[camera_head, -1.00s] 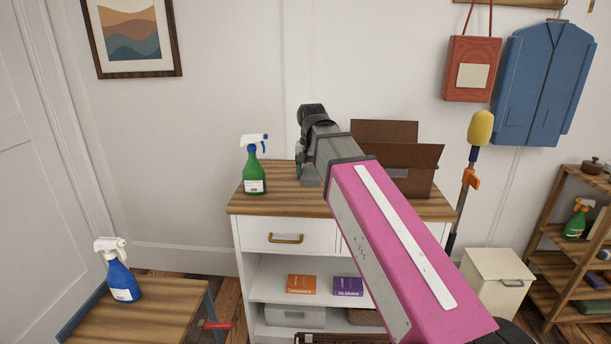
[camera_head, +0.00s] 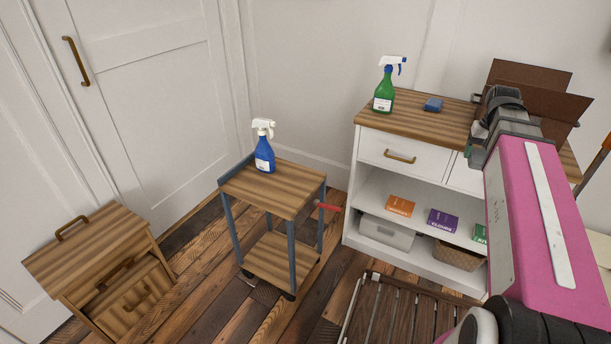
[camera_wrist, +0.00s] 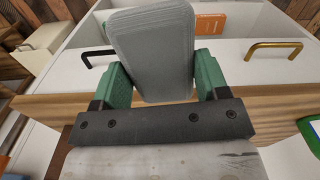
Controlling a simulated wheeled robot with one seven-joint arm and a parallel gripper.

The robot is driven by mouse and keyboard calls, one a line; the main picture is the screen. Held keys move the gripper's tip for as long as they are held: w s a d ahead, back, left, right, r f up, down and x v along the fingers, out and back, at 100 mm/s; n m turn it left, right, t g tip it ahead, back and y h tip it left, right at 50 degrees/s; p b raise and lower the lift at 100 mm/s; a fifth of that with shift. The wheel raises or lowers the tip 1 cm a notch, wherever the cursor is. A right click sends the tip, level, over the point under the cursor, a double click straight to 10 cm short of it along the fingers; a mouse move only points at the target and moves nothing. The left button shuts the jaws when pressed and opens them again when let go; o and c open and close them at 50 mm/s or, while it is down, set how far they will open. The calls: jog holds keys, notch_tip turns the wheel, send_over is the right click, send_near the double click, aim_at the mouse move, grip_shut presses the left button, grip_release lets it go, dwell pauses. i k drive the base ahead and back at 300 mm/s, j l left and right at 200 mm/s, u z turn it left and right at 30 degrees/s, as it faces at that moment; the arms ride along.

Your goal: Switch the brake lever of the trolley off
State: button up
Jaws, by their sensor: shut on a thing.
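The trolley (camera_head: 275,188) stands on the plank floor in the middle of the head view. It has a wooden top, a lower wooden shelf and blue-grey posts. Its red brake lever (camera_head: 327,206) sticks out to the right just below the top; I cannot tell its setting. My gripper (camera_wrist: 165,78) has green fingers shut on a grey, rounded block (camera_wrist: 150,40) in the wrist view. In the head view my gripper is by the white cabinet's top, right of and apart from the trolley, and largely hidden by my arm.
A blue spray bottle (camera_head: 264,152) stands on the trolley. The white cabinet (camera_head: 375,150) carries a green spray bottle (camera_head: 384,90), a blue sponge (camera_head: 433,104) and an open cardboard box (camera_head: 530,80). A wooden drawer unit (camera_head: 85,250) stands left. A slatted rack (camera_head: 400,315) lies in front.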

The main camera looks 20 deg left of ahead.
aim_at(265, 189)
jog(key=u, duration=0.5)
jog(key=i+u, duration=0.15)
jog(key=u, duration=0.85)
jog(key=i+l+u, duration=0.15)
jog(key=i+l, duration=0.1)
